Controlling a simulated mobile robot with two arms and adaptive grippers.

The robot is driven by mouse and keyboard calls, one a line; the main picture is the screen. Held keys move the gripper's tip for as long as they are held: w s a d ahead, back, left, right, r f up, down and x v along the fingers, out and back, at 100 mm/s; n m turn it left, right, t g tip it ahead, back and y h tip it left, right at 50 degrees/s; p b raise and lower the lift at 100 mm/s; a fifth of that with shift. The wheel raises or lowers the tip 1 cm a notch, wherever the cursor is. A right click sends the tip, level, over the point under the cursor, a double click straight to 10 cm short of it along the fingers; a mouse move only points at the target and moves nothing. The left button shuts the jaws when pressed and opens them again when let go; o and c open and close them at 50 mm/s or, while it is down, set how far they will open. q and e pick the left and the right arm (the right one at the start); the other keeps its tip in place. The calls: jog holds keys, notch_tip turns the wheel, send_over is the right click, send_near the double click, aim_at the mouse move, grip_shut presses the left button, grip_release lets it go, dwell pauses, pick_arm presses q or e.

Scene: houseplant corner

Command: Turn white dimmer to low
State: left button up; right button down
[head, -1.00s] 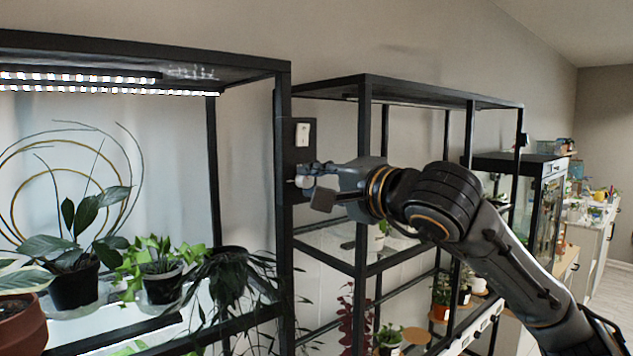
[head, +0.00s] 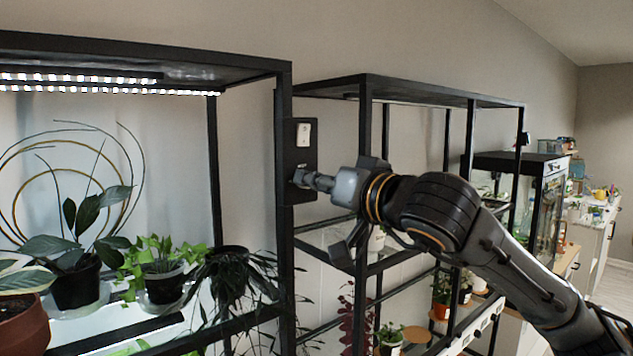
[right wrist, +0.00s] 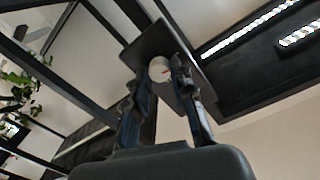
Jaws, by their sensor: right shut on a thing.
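The white dimmer (head: 298,177) is a small round knob low on a black plate (head: 301,155) fixed to the shelf post. In the head view it is mostly hidden behind my fingers. My right gripper (head: 308,180) reaches it from the right and is shut on it. In the right wrist view the dimmer (right wrist: 159,69) shows as a white disc with a small red mark, between the two fingers of my right gripper (right wrist: 161,75). My left gripper is in neither view.
A white rocker switch (head: 304,134) sits above the dimmer on the same plate. Lit LED strips (head: 100,85) hang under the left shelf top. Potted plants (head: 160,268) stand on the left shelf. An open black shelf frame (head: 420,90) stands close behind my right arm.

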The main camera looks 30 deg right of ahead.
jog(key=shift+f+n, duration=0.1)
jog(key=shift+n, duration=0.9)
jog(key=c, duration=1.1)
grip_release()
jog(key=shift+s, duration=0.1)
jog(key=shift+s+d, duration=0.1)
jog(key=shift+s, duration=5.8)
